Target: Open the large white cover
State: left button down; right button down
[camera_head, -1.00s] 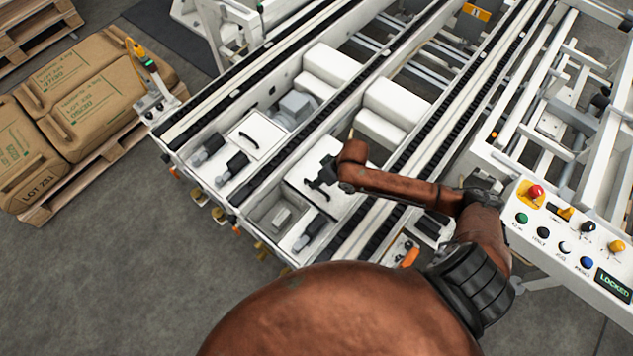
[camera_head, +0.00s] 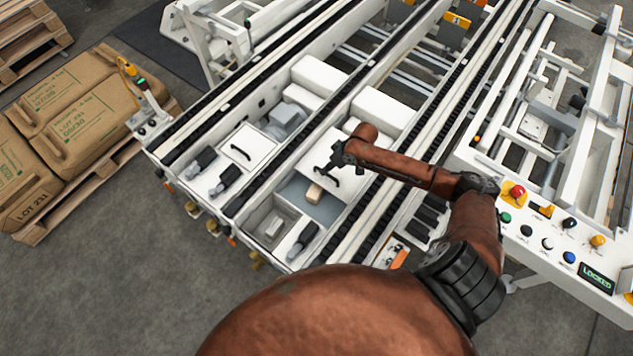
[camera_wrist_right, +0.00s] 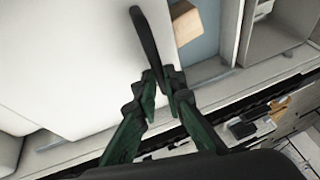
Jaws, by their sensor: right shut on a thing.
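The large white cover (camera_head: 316,160) is in the middle of the machine in the head view, shifted back off the near part of its compartment. It fills the left of the wrist view (camera_wrist_right: 70,60). Its black handle (camera_wrist_right: 146,38) stands near the cover's edge. My right gripper (camera_head: 338,158) is shut on this handle, with its fingers (camera_wrist_right: 163,88) meeting at the handle's lower end. The uncovered compartment has a blue-grey floor (camera_head: 326,208) and holds a tan block (camera_head: 314,193), also at the top of the wrist view (camera_wrist_right: 185,22). My left gripper is not in view.
A smaller white cover with a black handle (camera_head: 246,146) lies to the left. Dark chain rails (camera_head: 372,200) run alongside. A control panel (camera_head: 555,240) reading LOCKED is at right. Sacks on a pallet (camera_head: 75,125) stand at left, with clear floor in front.

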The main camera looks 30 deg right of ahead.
jog(key=d, duration=0.2)
jog(key=w+d, duration=0.1)
jog(key=d, duration=0.1)
jog(key=w+d, duration=0.1)
jog(key=d, duration=0.2)
jog(key=shift+w, duration=0.2)
jog(key=c, duration=2)
grip_release()
jog(key=shift+a, duration=0.1)
jog(key=shift+r, duration=0.1)
jog(key=v, duration=1.2)
